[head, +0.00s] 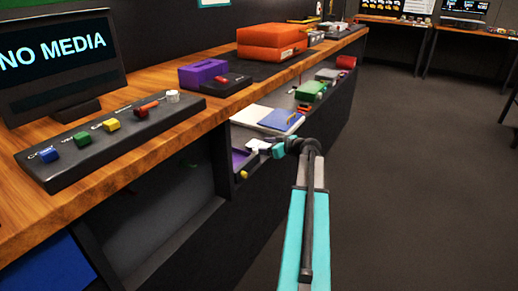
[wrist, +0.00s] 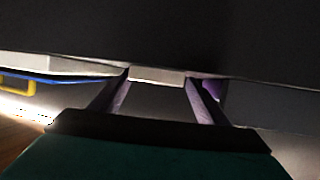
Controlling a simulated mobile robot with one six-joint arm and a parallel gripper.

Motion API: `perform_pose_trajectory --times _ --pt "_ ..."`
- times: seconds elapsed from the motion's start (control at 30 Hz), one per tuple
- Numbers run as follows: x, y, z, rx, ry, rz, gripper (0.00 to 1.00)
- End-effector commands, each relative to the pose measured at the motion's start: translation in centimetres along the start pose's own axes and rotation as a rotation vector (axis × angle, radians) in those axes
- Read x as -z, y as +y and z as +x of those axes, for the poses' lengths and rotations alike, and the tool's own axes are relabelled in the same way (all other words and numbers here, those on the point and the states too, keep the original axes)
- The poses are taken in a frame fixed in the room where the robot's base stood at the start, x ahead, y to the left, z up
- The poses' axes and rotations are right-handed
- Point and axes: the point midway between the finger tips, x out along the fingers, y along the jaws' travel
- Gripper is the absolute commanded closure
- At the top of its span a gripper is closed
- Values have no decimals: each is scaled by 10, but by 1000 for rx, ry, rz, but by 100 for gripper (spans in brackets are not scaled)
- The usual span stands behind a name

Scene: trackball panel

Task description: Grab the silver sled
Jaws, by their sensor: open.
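My gripper (wrist: 157,80) is open, its two fingers pointing forward in the wrist view. A pale grey-silver block (wrist: 158,75), which looks like the silver sled, shows between the fingertips. I cannot tell whether the fingers touch it. In the head view my gripper (head: 257,151) reaches into the shelf below the wooden counter, at its near end. The sled cannot be told apart there from the small pale parts around the gripper.
The open shelf holds a blue-and-white book (head: 278,119) and a green object (head: 311,90). A purple object (wrist: 213,88) lies just right of the right finger. The wooden counter (head: 150,143) overhangs the shelf. The floor (head: 410,170) at right is clear.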

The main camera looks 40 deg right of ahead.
Motion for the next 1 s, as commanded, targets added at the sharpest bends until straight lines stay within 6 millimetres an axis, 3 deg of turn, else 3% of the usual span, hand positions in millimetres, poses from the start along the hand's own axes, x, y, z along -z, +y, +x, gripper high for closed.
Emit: perform_pose_trajectory --times 0.37,0.43,0.63,1.0 --pt "0 1 -1 -1 0 0 31" --pt "0 1 -1 -1 0 0 38" --pt "0 1 -1 -1 0 0 72" --pt "2 1 -2 0 0 0 73"
